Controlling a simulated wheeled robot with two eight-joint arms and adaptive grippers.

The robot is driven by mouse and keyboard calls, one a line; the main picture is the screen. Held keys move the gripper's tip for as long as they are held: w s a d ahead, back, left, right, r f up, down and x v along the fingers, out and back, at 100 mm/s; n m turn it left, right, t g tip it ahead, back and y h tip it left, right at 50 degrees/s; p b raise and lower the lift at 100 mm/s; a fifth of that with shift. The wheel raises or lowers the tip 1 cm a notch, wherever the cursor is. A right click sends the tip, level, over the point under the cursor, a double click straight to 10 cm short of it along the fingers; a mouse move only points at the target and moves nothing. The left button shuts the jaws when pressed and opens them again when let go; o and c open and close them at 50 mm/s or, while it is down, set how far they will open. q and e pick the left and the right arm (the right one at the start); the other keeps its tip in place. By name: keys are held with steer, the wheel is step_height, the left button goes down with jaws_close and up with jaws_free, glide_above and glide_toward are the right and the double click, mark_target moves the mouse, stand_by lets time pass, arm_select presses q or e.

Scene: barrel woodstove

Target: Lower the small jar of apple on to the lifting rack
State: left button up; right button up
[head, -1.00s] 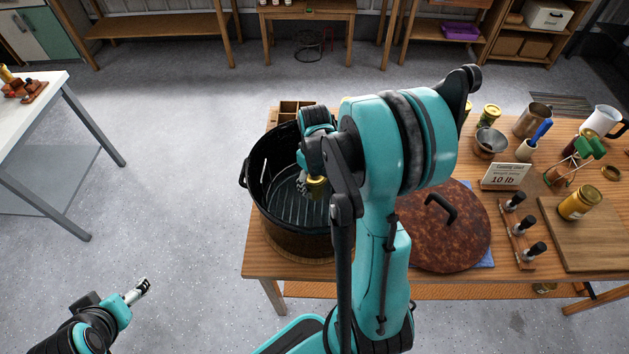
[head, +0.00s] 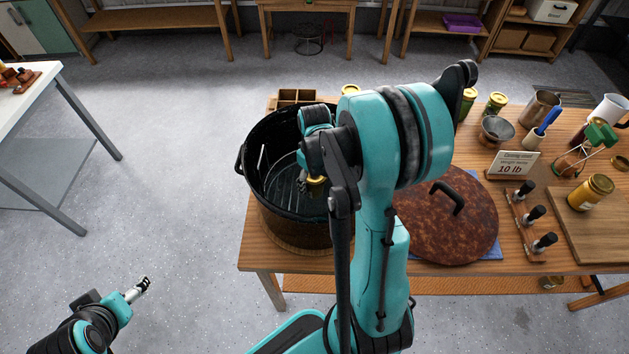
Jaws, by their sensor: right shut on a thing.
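The small jar of apple (head: 317,181) shows only as a bit of gold below my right gripper (head: 312,176), inside the large black canning pot (head: 289,228). My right gripper is shut on it; the forearm and wrist hide most of the fingers and jar. The lifting rack (head: 283,199) shows as dark wires in the pot, with a handle rising at its left side. I cannot tell whether the jar touches the rack. My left gripper (head: 139,289) is far off at the lower left over the floor, apart from everything; its fingers are too small to read.
The pot stands at the left of the wooden table (head: 375,284). A round mottled lid (head: 450,228) lies to its right.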

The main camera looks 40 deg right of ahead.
steer(key=shift+f+b, duration=0.95)
steer(key=shift+f, duration=0.05)
stand_by(0.4)
steer(key=o, duration=1.7)
steer(key=shift+c, duration=0.2)
steer(key=shift+r, duration=0.15)
step_height(320, 180, up, 16)
steer(key=p, duration=1.2)
step_height(320, 180, up, 12)
